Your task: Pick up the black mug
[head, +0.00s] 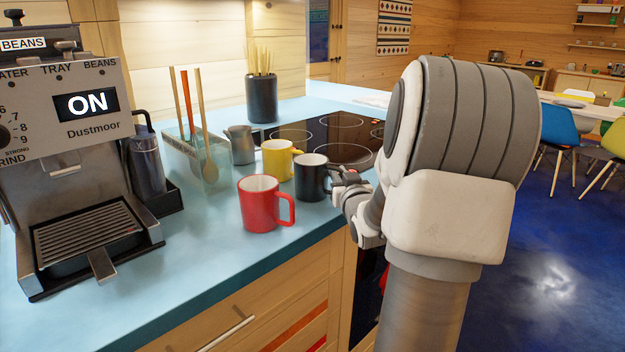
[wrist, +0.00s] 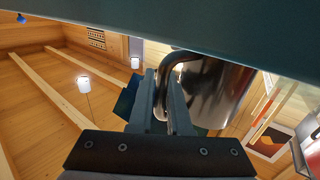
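The black mug (head: 311,178) stands upright on the blue counter (head: 190,240), its handle side toward my arm. My gripper (head: 342,182) is at its right side, at handle height. The wrist view is upside down; there the mug (wrist: 215,92) looks dark and shiny, with its base toward the counter edge at the top. Its handle curves down between the two fingers of my gripper (wrist: 162,95), which are close together around it. The fingers look shut on the handle, though the contact itself is partly hidden. The mug shows no clear lift off the counter.
A red mug (head: 259,206) stands in front left of the black mug, and a yellow mug (head: 277,160) close behind it. A metal pitcher (head: 242,146), a utensil holder (head: 196,165) and a coffee machine (head: 75,170) are left. A black cooktop (head: 335,135) lies behind.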

